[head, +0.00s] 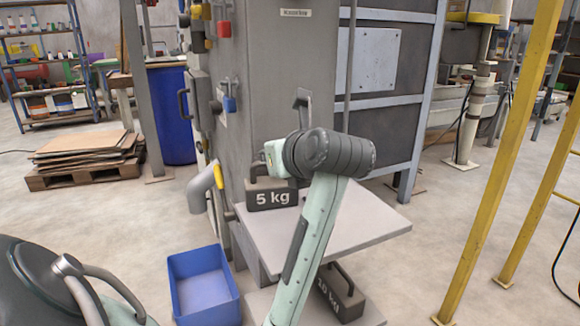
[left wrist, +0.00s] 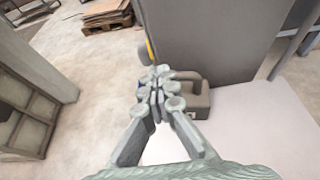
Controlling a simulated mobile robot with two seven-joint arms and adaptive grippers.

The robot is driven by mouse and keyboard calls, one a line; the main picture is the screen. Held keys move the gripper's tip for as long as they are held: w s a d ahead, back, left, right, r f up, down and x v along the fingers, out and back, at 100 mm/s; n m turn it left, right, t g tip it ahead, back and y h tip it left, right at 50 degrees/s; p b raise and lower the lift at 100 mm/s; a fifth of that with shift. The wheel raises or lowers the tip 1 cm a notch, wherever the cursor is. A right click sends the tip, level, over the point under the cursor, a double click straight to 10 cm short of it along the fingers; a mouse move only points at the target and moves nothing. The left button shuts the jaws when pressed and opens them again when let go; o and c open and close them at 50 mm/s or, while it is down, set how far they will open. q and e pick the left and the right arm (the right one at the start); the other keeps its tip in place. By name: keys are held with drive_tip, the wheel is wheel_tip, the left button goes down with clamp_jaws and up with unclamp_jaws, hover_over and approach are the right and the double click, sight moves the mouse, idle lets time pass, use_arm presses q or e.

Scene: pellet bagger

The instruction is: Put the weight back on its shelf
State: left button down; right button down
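A dark grey weight marked "5 kg" (head: 272,198) stands upright at the left end of the upper grey shelf plate (head: 360,222). It also shows in the left wrist view (left wrist: 193,103), with its handle up. A second dark weight (head: 342,298), its label partly hidden by my arm, stands on the lower plate (head: 372,316). My left gripper (head: 268,160) is at the top of the 5 kg weight's handle. In the left wrist view, its fingers (left wrist: 158,82) look drawn together beside the handle. Any contact with the handle is unclear. My right gripper is not in view.
The grey machine cabinet (head: 265,80) rises directly behind the shelf. A blue bin (head: 204,285) stands on the floor to the left. A grey pipe with a yellow lever (head: 218,175) sticks out nearby. Yellow posts (head: 500,160) stand at the right.

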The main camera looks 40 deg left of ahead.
use_arm(q)
drive_tip(key=shift+s+a+r, duration=0.55)
drive_tip(key=shift+s+a, duration=0.15)
drive_tip(key=shift+c, duration=2.3)
unclamp_jaws()
drive_tip(key=shift+r, duration=0.1)
